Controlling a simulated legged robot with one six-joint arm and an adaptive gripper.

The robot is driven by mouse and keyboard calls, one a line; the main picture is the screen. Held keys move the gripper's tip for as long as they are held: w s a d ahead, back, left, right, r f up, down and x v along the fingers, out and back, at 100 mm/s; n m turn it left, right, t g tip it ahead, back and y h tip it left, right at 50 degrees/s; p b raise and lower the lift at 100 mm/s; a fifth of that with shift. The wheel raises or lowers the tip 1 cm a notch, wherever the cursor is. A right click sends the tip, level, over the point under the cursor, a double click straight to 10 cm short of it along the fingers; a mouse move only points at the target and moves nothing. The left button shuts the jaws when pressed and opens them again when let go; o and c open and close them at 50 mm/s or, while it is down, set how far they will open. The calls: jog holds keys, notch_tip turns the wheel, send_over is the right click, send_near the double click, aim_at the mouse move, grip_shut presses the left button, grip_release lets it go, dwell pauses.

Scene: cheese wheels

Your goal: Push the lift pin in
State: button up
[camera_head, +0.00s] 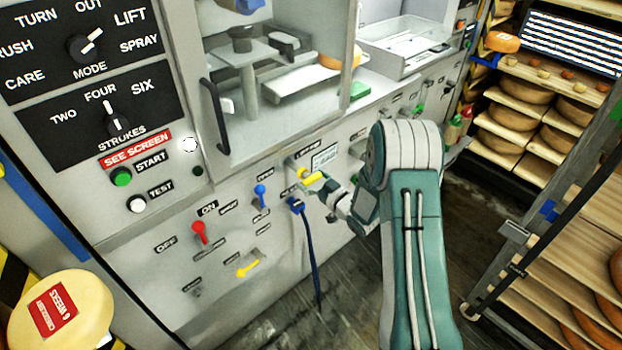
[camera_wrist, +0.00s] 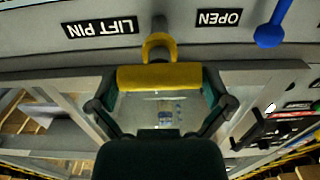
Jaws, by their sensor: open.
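The lift pin (camera_head: 312,177) has a yellow handle and stands out from the grey machine front in the head view. In the wrist view its yellow crossbar (camera_wrist: 158,77) and yellow collar sit below the LIFT PIN label (camera_wrist: 100,28). My gripper (camera_head: 332,198) is at the handle, just right of and below it in the head view. In the wrist view my gripper (camera_wrist: 160,100) is open, with one finger near each end of the crossbar. I cannot tell whether the fingers touch it. My palm hides the lower middle of that view.
A blue lever (camera_head: 261,194) and a blue plug with a hanging cable (camera_head: 297,205) are left of the pin. The blue lever also shows in the wrist view (camera_wrist: 269,35). A red lever (camera_head: 200,232) is farther left. A shelf rack (camera_head: 560,225) stands at right.

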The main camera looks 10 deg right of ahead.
aim_at(287, 160)
jog(key=shift+w, duration=0.1)
jog(key=c, duration=1)
jog(key=shift+x, duration=3.2)
jog(key=o, duration=1)
jog(key=v, duration=1.1)
jog(key=shift+s+d, duration=0.2)
jog(key=shift+s, duration=0.15)
